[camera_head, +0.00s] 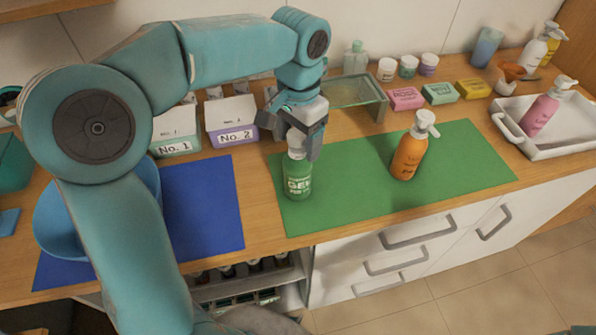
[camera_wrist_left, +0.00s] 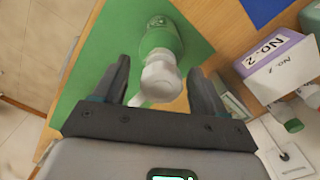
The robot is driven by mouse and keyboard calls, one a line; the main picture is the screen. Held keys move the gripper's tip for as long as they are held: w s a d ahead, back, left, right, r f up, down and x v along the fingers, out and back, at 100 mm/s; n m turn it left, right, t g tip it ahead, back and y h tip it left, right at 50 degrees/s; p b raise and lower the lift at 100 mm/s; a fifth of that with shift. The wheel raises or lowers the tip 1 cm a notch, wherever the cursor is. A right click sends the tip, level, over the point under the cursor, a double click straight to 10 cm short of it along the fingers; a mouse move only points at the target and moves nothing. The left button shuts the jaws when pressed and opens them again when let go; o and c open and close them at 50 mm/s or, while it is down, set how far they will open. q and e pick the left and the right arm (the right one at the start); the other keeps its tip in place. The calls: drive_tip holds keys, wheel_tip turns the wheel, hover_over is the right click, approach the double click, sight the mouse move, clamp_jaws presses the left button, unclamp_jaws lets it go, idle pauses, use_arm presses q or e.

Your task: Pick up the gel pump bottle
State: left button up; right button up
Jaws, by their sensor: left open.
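The green gel pump bottle (camera_head: 298,180) stands upright on the green mat (camera_head: 446,166), near its left end. Its label reads "GEL" and its top is mostly hidden behind my left gripper (camera_head: 302,146). My left gripper points down over the bottle's top and is open. In the left wrist view the gel pump bottle (camera_wrist_left: 161,40) has its white pump head between the two open fingers (camera_wrist_left: 160,88). No finger clearly touches it there. My right gripper is not in view.
An orange pump bottle (camera_head: 408,153) stands to the right on the mat. Boxes No. 1 (camera_head: 176,130) and No. 2 (camera_head: 232,122) and a glass-topped stand (camera_head: 352,93) are behind. A white tray (camera_head: 545,146) holds a pink bottle. A blue mat (camera_head: 203,205) lies left.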

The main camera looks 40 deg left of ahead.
use_arm(q)
drive_tip(key=shift+f, duration=0.25)
drive_tip(key=shift+s+a, duration=0.1)
